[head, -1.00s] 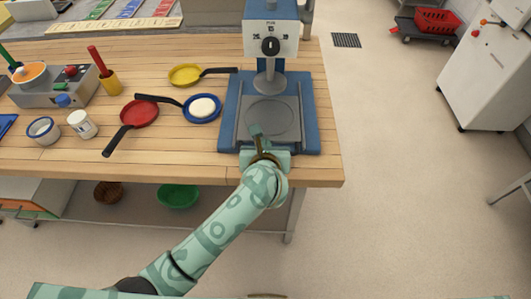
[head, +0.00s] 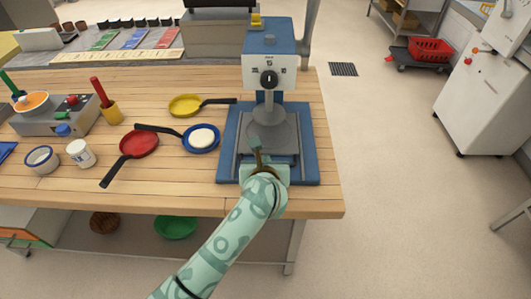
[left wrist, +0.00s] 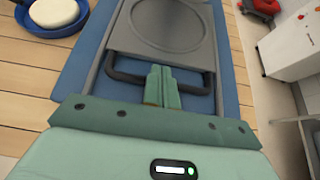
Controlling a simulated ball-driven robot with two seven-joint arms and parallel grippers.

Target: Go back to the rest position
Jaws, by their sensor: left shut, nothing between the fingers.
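My left gripper (head: 256,148) is at the front of a blue press (head: 268,65) on the wooden table. In the left wrist view its two green fingers (left wrist: 161,84) are together, with nothing between them. They overlap a dark bar handle (left wrist: 122,76) at the front of the press's grey plate (left wrist: 205,50); I cannot tell whether they touch it. My left arm (head: 235,225) reaches up from the bottom of the head view, over the table's front edge. My right gripper is not in view.
Yellow (head: 184,105), red (head: 138,145) and blue (head: 187,140) pans lie left of the press. A white round piece (head: 203,138) is in the blue pan. A white jar (head: 80,153) stands farther left. Open floor (head: 400,210) lies to the right of the wooden table (head: 170,195).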

